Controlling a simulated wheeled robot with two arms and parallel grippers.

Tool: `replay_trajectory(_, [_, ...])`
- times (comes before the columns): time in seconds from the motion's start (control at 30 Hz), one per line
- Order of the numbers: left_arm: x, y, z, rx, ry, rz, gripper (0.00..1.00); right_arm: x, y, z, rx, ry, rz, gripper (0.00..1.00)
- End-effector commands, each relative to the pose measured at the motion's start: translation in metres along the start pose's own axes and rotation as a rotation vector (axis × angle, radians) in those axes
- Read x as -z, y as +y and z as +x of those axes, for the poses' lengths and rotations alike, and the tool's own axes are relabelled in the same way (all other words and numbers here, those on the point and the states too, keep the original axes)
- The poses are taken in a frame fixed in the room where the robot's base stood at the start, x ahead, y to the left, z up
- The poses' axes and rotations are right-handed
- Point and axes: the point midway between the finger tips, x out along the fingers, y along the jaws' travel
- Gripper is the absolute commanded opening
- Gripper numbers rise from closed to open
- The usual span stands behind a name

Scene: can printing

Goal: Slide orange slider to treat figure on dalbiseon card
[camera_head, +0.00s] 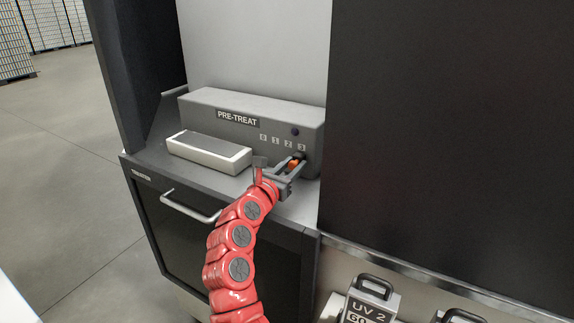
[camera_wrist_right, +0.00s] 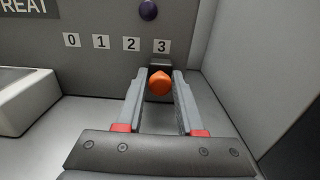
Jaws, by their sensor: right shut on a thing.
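The orange slider (camera_head: 294,163) is a knob on the front of the grey PRE-TREAT box (camera_head: 230,105). It stands under the number 3 of the scale 0, 1, 2, 3, at the right end. In the right wrist view the orange slider (camera_wrist_right: 160,83) sits between the fingertips of my right gripper (camera_wrist_right: 160,88). My right gripper (camera_head: 285,172) is shut on the slider in the head view. No dalbiseon card shows. My left gripper is not in view.
A white block with a grey top (camera_head: 210,152) lies on the counter left of the slider. A dark wall panel (camera_head: 440,130) stands close on the right. A cabinet handle (camera_head: 190,207) is below the counter. A UV 2 unit (camera_head: 368,303) is at the bottom right.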

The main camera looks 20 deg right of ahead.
Motion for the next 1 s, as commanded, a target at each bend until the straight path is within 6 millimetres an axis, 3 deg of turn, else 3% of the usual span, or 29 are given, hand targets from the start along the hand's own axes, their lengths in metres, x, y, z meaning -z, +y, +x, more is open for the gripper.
replay_trajectory(0.13, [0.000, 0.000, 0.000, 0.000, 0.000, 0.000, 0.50, 0.001, -0.002, 0.001, 0.006, 0.003, -0.003, 0.00])
replay_trajectory(0.17, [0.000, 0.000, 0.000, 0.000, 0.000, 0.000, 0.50, 0.002, -0.002, 0.001, 0.006, 0.003, -0.003, 0.42])
replay_trajectory(0.27, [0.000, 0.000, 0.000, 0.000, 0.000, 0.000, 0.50, 0.001, -0.002, 0.001, 0.006, 0.003, -0.002, 0.60])
replay_trajectory(0.67, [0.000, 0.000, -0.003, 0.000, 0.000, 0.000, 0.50, 0.002, 0.000, -0.007, 0.001, 0.002, 0.001, 0.61])
replay_trajectory(0.77, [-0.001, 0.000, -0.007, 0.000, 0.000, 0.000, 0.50, 0.004, 0.001, -0.022, -0.002, 0.004, 0.001, 0.61])
replay_trajectory(1.0, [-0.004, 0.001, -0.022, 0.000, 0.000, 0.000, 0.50, 0.006, 0.001, -0.084, -0.002, 0.006, 0.000, 0.61])
